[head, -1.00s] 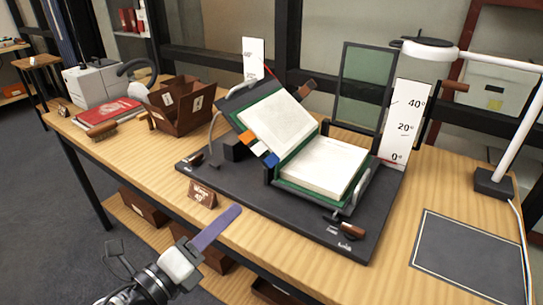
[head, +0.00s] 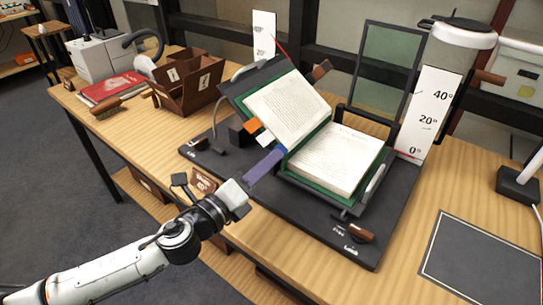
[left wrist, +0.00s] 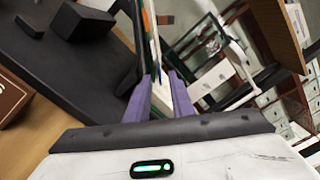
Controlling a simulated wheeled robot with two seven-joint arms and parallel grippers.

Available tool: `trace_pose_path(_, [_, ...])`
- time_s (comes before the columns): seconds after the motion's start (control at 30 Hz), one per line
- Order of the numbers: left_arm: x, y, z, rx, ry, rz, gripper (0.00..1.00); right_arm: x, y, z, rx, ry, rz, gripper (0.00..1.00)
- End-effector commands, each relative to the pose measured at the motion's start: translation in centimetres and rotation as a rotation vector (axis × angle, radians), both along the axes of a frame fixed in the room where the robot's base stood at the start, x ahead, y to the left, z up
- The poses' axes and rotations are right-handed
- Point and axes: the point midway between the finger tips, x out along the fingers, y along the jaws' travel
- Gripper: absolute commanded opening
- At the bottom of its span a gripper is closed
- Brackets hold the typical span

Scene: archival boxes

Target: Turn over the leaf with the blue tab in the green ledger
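The green ledger (head: 291,178) lies open on a dark cradle, its left half tilted up and its right half lower. An orange tab (head: 252,125) and a white tab (head: 265,140) stick out from the tilted left half's lower edge. My right gripper is not in view.
The dark cradle board (head: 345,240) has a glass panel (head: 385,70) and an angle scale (head: 428,110) behind the ledger. A small brown sign (head: 203,181) stands near my left wrist. A brown box (head: 188,85) is at left. A grey mat (head: 485,255) lies clear at right.

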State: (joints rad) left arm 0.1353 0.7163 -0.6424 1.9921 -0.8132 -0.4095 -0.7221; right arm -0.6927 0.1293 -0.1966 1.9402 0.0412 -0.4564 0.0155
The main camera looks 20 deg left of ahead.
Motion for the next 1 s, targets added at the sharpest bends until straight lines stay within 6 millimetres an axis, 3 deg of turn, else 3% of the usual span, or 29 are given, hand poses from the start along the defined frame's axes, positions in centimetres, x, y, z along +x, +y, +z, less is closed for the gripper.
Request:
trace_pose_path(0.13, [1.18, -0.45, 0.03, 0.000, 0.000, 0.000, 0.21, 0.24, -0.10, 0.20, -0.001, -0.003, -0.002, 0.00])
trace_pose_path(0.47, [1.43, -0.59, -0.05, -0.001, 0.001, -0.002, 0.21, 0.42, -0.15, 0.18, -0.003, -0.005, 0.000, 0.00])
trace_pose_path(0.6, [1.43, -0.58, -0.04, -0.001, 0.001, -0.002, 0.00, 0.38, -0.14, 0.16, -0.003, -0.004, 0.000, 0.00])
trace_pose_path(1.0, [1.42, -0.55, -0.05, -0.001, 0.001, -0.001, 0.00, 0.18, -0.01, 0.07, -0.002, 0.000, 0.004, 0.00])
